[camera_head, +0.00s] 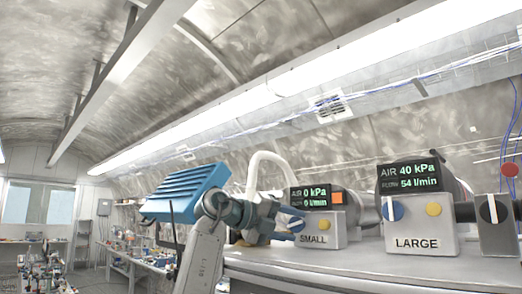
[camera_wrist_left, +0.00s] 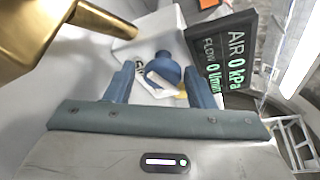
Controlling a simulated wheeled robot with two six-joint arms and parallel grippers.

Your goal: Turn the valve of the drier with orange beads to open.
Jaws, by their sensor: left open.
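My left gripper (camera_head: 292,224) is open at the front of the grey block labelled SMALL (camera_head: 322,234). In the left wrist view the open jaws (camera_wrist_left: 161,87) stand on either side of a blue knob with a white bar (camera_wrist_left: 163,70); contact cannot be told. The SMALL display (camera_head: 311,197) reads 0 kPa and 0 l/min. An orange patch (camera_head: 338,197) shows on a grey body just right of this display; single beads cannot be made out. The block labelled LARGE (camera_head: 418,240) has a blue knob with an upright white bar (camera_head: 393,210). Its display (camera_head: 408,177) reads 40 kPa and 54 l/min. My right gripper is out of view.
A yellow button (camera_head: 433,209) sits beside the LARGE knob. A black knob with a white bar (camera_head: 493,209) is at the far right, with a red disc (camera_head: 510,169) above. A brass-coloured part (camera_wrist_left: 105,18) lies close to the jaws. A white hose (camera_head: 264,160) arches behind.

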